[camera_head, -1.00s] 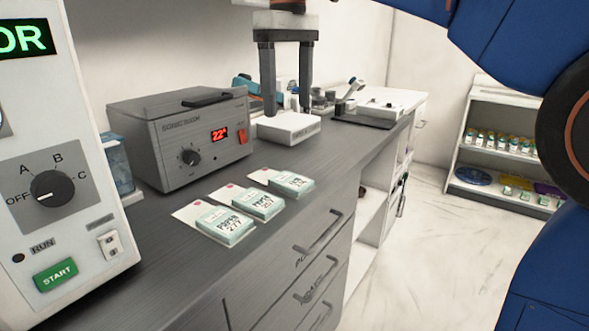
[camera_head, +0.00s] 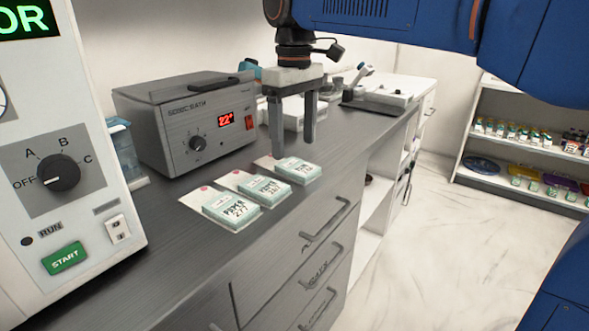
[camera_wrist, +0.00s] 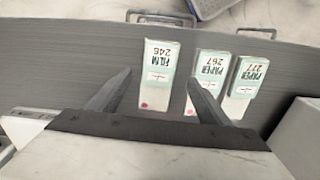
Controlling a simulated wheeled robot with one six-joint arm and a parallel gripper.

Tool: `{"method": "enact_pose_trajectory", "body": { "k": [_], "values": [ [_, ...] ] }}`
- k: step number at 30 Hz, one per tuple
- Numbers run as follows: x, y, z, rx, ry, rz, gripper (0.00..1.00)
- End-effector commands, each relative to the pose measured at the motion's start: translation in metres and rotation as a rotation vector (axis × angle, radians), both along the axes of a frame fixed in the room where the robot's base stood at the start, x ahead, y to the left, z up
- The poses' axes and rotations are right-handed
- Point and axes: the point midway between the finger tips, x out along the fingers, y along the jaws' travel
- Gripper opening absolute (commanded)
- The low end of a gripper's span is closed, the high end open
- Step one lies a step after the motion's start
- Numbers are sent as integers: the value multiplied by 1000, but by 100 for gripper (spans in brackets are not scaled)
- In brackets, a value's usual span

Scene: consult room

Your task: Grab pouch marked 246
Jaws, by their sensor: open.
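The pouch marked FILM 246 (camera_wrist: 158,88) is pale with a green-edged label and a red dot, lying flat on the grey counter (camera_wrist: 75,60). In the wrist view it shows upside down, between my gripper's fingers (camera_wrist: 159,75). In the head view this pouch (camera_head: 297,171) is the farthest in a row of three. My gripper (camera_head: 293,148) is open and empty, pointing down above it, apparently clear of it. Beside it lie a pouch marked PAPER 267 (camera_wrist: 211,68) and one marked PAPER 277 (camera_wrist: 248,75), nearest the head camera (camera_head: 231,209).
A grey sonic bath (camera_head: 170,125) stands behind the pouches. A white machine with a dial (camera_head: 62,170) stands at the left. A white box (camera_head: 292,110) sits behind my gripper. Drawer handles (camera_head: 325,220) stick out from the counter front. A shelf (camera_head: 525,155) stands at the right.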

Motion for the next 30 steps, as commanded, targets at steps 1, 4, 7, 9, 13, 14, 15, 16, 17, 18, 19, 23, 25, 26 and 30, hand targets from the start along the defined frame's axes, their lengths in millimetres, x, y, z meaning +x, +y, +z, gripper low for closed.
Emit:
{"method": "enact_pose_trajectory", "body": {
  "k": [1,4,7,9,13,14,15,16,17,18,19,23,25,26,30],
  "values": [
    [0,0,-3,-1,1,0,72],
    [1,-1,-14,-1,1,0,72],
    [2,-1,-28,-1,1,0,72],
    [2,-1,-37,-1,1,0,72],
    [2,-1,-48,0,0,0,72],
    [2,-1,-50,0,0,0,72],
    [2,-1,-51,1,-1,0,72],
    [2,-1,-51,1,-1,0,72],
    [2,-1,-51,1,-1,0,72],
    [2,-1,-51,1,-1,0,72],
    [2,-1,-51,1,-1,0,72],
    [2,-1,-51,1,-1,0,62],
    [2,-1,-51,1,-1,0,46],
    [2,-1,-51,1,-1,0,38],
    [2,-1,-51,1,-1,0,28]
  ]
}}
